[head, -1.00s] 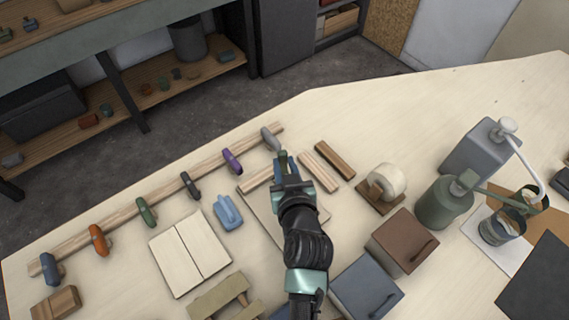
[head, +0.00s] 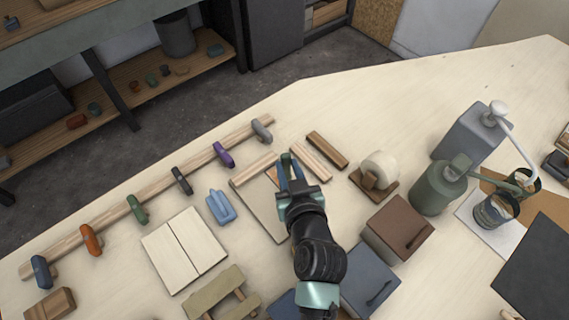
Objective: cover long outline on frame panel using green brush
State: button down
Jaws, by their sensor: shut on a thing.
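My gripper (head: 290,165) points away from me over the far part of a pale panel (head: 258,208), which I take for the frame panel. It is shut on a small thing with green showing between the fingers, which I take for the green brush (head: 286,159). The fingers hide most of it, and I cannot tell whether its tip touches the panel. A brown patch (head: 272,175) shows just left of the fingers. My arm covers the panel's right part, and I cannot make out the long outline.
A wooden rail (head: 60,255) with several coloured clamps runs along the far edge. A blue block (head: 220,207) and a pale two-part board (head: 185,250) lie left. Wood strips (head: 327,150), a tape roll (head: 380,168) and a brown box (head: 397,228) stand right.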

jog(key=shift+s+d+f+b, duration=0.1)
jog(key=shift+s+d+b, duration=0.25)
jog(key=shift+s+d, duration=0.45)
jog(key=shift+s+d+f+b, duration=0.1)
jog(key=shift+s+d+b, duration=0.3)
jog(key=shift+s, duration=0.6)
jog(key=shift+s+d, duration=0.1)
jog(key=shift+d, duration=0.1)
jog(key=shift+w+a+r, duration=0.15)
jog(key=shift+w+a, duration=0.05)
jog(key=shift+w, duration=0.05)
jog(key=shift+w, duration=0.1)
jog(key=shift+w+a+r+p, duration=0.1)
jog(key=shift+w+a+p, duration=0.05)
jog(key=shift+w+a, duration=0.45)
jog(key=shift+w+a+p, duration=0.15)
jog(key=shift+w+a, duration=0.2)
jog(key=shift+w, duration=0.35)
jog(key=shift+w+a, duration=0.9)
jog(key=shift+w, duration=0.25)
jog(key=shift+w, duration=0.1)
